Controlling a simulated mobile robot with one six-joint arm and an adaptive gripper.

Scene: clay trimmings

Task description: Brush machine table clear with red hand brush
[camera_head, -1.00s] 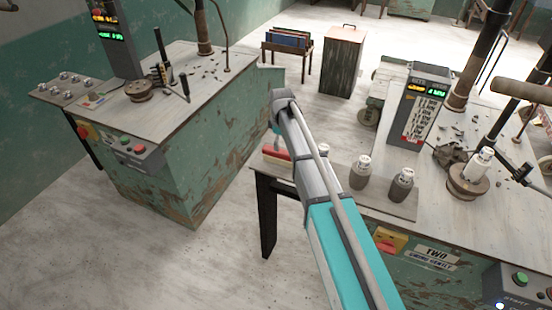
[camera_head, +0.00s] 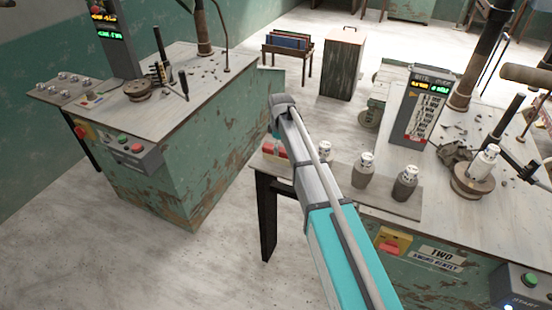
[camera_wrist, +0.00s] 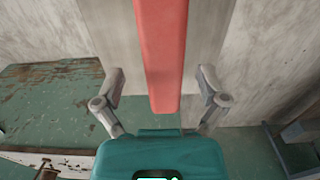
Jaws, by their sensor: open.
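The red hand brush (camera_head: 274,151) lies at the left end of a narrow side bench (camera_head: 258,166), partly hidden behind my arm. In the wrist view its long red handle (camera_wrist: 162,50) runs from the top edge down between my fingers. My gripper (camera_wrist: 160,82) is open, one finger on each side of the handle, with clear gaps. My arm hides the gripper in the head view. Dark clay trimmings lie on the left machine table (camera_head: 185,90). More lie on the right machine table (camera_head: 475,214), marked TWO, around its chuck.
Several grey jars with white tops (camera_head: 363,170) stand on the bench right of the brush. A white-topped piece (camera_head: 485,162) sits on the right machine's chuck. A dark bin (camera_head: 344,65) and a rack (camera_head: 287,52) stand behind.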

